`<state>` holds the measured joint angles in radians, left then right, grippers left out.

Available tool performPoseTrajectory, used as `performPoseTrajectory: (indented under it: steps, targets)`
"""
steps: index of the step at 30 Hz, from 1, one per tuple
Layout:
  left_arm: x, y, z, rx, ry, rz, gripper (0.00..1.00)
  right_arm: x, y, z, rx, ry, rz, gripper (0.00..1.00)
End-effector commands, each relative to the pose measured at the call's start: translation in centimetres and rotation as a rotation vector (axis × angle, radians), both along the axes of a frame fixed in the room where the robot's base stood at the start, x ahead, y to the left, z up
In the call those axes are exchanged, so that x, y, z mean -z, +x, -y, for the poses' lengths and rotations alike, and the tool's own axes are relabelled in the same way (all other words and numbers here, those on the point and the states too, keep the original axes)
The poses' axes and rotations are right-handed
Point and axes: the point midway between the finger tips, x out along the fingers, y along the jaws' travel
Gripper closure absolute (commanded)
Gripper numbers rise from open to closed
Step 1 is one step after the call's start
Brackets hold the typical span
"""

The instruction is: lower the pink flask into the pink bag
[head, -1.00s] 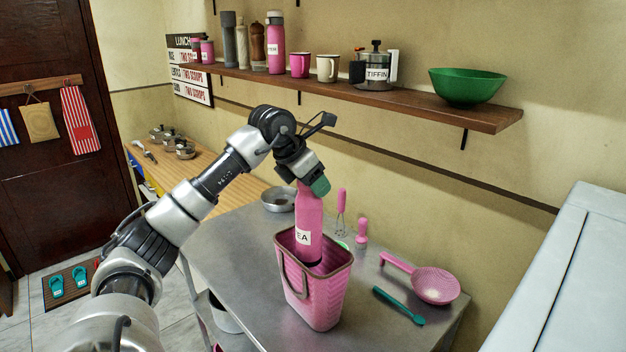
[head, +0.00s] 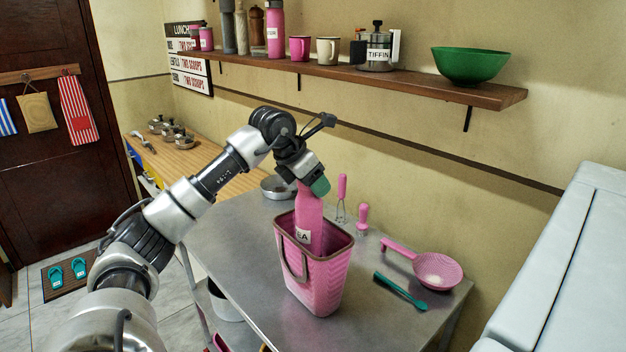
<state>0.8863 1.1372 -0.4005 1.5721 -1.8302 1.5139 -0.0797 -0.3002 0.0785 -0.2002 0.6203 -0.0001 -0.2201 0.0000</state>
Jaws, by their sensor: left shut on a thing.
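The pink flask (head: 309,215) has a white label, partly hidden by the bag's rim, that reads "EA". It stands nearly upright, with its lower part inside the open pink bag (head: 318,283). The bag has a brown rim and handle and stands upright on the metal table. My left gripper (head: 310,182) is shut on the top of the flask, above the bag's mouth. The flask's base is hidden inside the bag, so I cannot tell whether it touches the bottom. My right gripper is not in view.
A pink strainer (head: 436,271) and a teal utensil (head: 400,291) lie right of the bag on the metal table (head: 232,256). A pink-handled whisk (head: 341,200) and a metal bowl (head: 277,188) are behind. A wall shelf (head: 400,82) with a green bowl (head: 470,65) runs above.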

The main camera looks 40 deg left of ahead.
Motion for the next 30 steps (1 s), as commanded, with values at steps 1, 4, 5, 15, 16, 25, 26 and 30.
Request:
performPoseTrajectory:
  steps: [1, 4, 5, 15, 16, 25, 26, 30]
  targets:
    - [0.3, 0.0, 0.0, -0.001, 0.000, 0.003, 1.00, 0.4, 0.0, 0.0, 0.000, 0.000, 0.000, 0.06]
    - [0.8, 0.0, 0.0, -0.001, 0.000, 0.003, 1.00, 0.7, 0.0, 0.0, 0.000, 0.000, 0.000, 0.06]
    - [0.9, 0.0, 0.0, -0.001, 0.000, 0.003, 1.00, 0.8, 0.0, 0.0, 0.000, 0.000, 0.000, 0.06]
    - [2.6, 0.0, 0.0, -0.001, 0.000, 0.002, 1.00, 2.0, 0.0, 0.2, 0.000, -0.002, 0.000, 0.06]
    - [2.7, 0.0, 0.0, -0.001, 0.000, 0.002, 1.00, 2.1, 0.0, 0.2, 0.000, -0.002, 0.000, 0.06]
    - [4.1, 0.0, 0.0, -0.001, 0.000, 0.003, 1.00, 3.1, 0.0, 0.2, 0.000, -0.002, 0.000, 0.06]
    - [4.3, 0.0, 0.0, -0.001, 0.000, 0.003, 1.00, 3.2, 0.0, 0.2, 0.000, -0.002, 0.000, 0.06]
    - [4.9, 0.0, 0.0, -0.001, 0.000, 0.002, 1.00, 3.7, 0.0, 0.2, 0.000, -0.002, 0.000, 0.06]
